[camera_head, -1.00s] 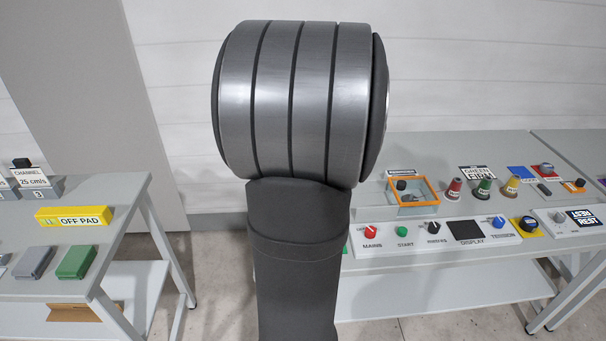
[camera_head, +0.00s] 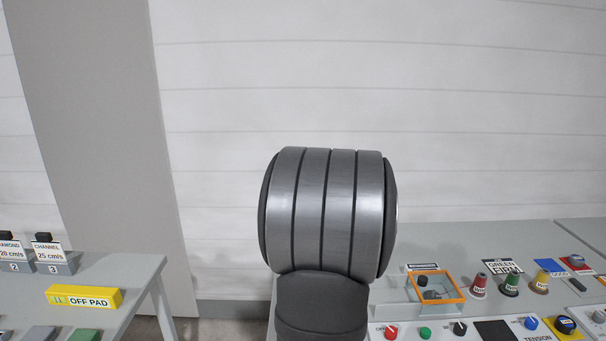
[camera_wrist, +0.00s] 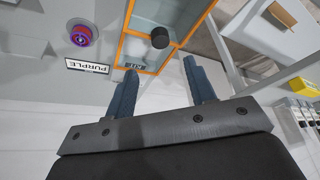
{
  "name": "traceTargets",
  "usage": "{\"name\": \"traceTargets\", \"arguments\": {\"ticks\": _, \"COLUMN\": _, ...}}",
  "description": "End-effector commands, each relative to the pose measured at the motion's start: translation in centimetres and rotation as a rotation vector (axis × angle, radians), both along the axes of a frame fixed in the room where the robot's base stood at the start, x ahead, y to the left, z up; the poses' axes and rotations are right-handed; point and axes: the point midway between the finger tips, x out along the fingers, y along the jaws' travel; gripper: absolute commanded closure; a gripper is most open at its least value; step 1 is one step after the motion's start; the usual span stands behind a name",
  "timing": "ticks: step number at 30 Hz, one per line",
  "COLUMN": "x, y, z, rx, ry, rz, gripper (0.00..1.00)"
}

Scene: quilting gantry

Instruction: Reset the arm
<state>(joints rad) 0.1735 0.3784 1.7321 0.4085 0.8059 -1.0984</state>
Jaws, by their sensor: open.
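My gripper (camera_wrist: 158,80) shows in the wrist view with its two blue-grey fingers apart and nothing between them. Beyond the fingertips is an orange-framed case (camera_wrist: 124,42) with a black knob (camera_wrist: 160,38). I cannot tell how far the fingers are from it. In the head view my own dark arm joint fills the middle, and the gripper is not visible there.
The right table holds an orange-framed box (camera_head: 462,298), a red cone (camera_head: 479,286), a green cone (camera_head: 510,285) and a knob panel (camera_head: 449,332). The left table holds a yellow OFF PAD block (camera_head: 84,297). A purple-topped spool (camera_wrist: 82,34) shows in the wrist view.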

Motion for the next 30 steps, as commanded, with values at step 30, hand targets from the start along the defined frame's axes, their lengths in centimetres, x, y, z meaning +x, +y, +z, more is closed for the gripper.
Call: {"name": "traceTargets", "arguments": {"ticks": 30, "x": 3.2, "y": 2.6, "z": -10.0, "rx": 0.0, "ry": 0.0, "rz": 0.0, "gripper": 0.5}}
